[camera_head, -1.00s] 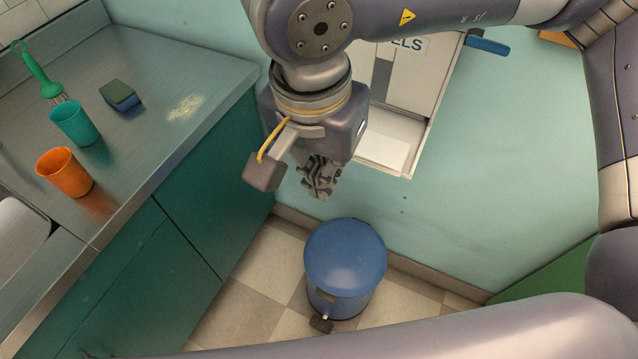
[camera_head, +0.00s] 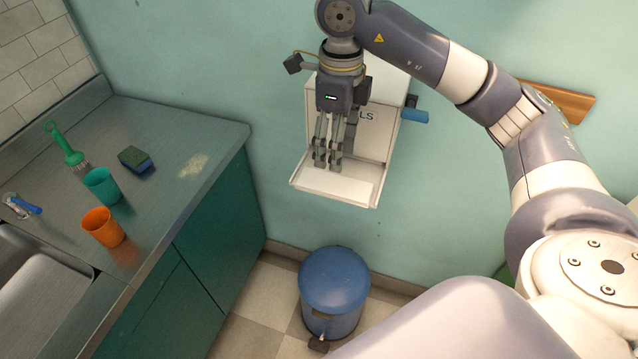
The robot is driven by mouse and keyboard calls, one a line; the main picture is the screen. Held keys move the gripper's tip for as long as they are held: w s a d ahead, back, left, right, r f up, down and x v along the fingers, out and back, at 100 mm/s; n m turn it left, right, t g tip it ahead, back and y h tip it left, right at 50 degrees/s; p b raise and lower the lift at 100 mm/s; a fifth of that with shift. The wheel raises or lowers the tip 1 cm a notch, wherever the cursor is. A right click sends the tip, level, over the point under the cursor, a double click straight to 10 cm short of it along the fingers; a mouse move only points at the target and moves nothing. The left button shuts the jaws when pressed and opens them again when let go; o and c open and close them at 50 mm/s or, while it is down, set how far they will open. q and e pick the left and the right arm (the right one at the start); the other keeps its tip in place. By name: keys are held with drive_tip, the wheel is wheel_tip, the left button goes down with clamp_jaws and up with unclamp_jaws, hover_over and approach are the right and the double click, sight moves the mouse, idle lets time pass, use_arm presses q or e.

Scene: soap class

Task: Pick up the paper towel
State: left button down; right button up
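A white paper towel (camera_head: 340,187) lies flat in the open tray (camera_head: 302,178) at the bottom of a white wall dispenser (camera_head: 375,145). My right gripper (camera_head: 328,166) comes in from the upper right and points down in front of the dispenser. Its fingertips are over the back part of the tray, close to the towel's back edge. Nothing shows between the fingers. From this angle I cannot tell how far apart they are or whether they touch the tray. My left gripper is not in view.
A blue lever (camera_head: 414,115) sticks out at the dispenser's right. A blue pedal bin (camera_head: 335,285) stands on the floor below. The counter (camera_head: 150,215) at left holds a teal cup (camera_head: 102,187), an orange cup (camera_head: 103,228), a sponge (camera_head: 136,159) and a green brush (camera_head: 66,147).

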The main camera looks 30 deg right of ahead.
hover_over(332, 183)
drive_tip(key=f, duration=0.4)
drive_tip(key=shift+d+f, duration=0.2)
drive_tip(key=shift+f, duration=0.15)
drive_tip(key=shift+s+f, duration=0.1)
drive_tip(key=shift+f, duration=0.15)
drive_tip(key=shift+s+a+f+p, duration=0.1)
drive_tip(key=shift+a+f+p, duration=0.1)
drive_tip(key=shift+f+p, duration=0.65)
wheel_tip(332, 183, down, 2)
drive_tip(key=shift+f+p, duration=0.25)
drive_tip(key=shift+p, duration=0.35)
drive_tip(key=shift+f, duration=0.35)
drive_tip(key=shift+w+f, duration=0.2)
drive_tip(key=c, duration=0.8)
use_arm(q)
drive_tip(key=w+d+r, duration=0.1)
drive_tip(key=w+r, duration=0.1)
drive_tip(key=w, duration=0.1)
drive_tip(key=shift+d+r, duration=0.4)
use_arm(e)
drive_tip(key=shift+r, duration=0.1)
